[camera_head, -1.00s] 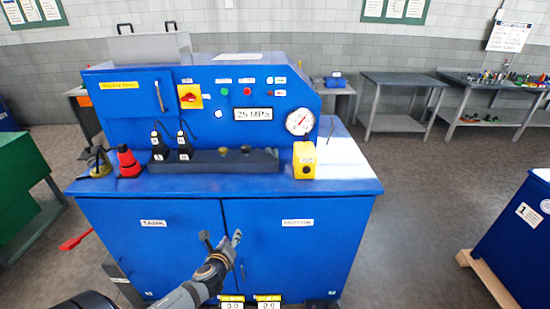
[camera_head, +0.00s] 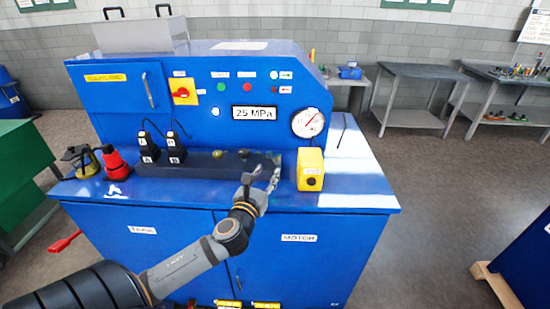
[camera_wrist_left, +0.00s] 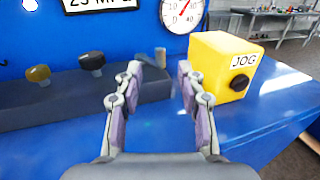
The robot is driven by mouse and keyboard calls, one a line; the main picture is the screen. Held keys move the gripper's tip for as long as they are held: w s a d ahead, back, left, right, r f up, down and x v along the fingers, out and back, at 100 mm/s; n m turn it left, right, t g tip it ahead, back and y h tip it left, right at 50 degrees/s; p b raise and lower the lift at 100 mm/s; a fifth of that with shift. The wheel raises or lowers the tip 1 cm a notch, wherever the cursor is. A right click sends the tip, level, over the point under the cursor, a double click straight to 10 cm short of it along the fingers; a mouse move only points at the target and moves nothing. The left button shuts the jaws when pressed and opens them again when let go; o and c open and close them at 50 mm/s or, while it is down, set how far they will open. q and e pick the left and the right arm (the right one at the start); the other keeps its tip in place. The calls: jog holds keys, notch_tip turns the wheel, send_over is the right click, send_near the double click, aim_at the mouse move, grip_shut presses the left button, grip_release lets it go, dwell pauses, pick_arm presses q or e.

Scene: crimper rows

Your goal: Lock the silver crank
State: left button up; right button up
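My left gripper (camera_head: 261,175) is open and empty, just in front of the right end of the dark valve block (camera_head: 205,166) on the blue cabinet. In the left wrist view the fingers (camera_wrist_left: 160,74) stand apart. A small grey upright stub (camera_wrist_left: 160,57) shows between and beyond the fingertips, at the block's right end. It may be part of the silver crank, but I cannot tell. No whole silver crank is clearly visible, and the gripper hides part of the block's right end in the head view. My right gripper is out of view.
A yellow JOG box (camera_head: 311,170) stands close to the right of the left gripper. A brass knob (camera_wrist_left: 38,74) and a dark knob (camera_wrist_left: 92,62) sit on the block. Black plugs (camera_head: 174,150) and a red bottle-like item (camera_head: 114,163) stand left. A gauge (camera_head: 308,122) is behind.

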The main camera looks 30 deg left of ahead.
aim_at(276, 158)
pick_arm(q)
jog(key=p+x, duration=0.1)
jog(key=x, duration=0.4)
jog(key=shift+w+f, duration=0.1)
jog(key=shift+f, duration=0.1)
jog(key=x, duration=0.3)
jog(key=shift+w+f+p, duration=0.1)
jog(key=shift+p, duration=0.25)
jog(key=shift+w+a+f, duration=0.1)
jog(key=shift+c, duration=1.6)
jog(key=c, duration=0.5)
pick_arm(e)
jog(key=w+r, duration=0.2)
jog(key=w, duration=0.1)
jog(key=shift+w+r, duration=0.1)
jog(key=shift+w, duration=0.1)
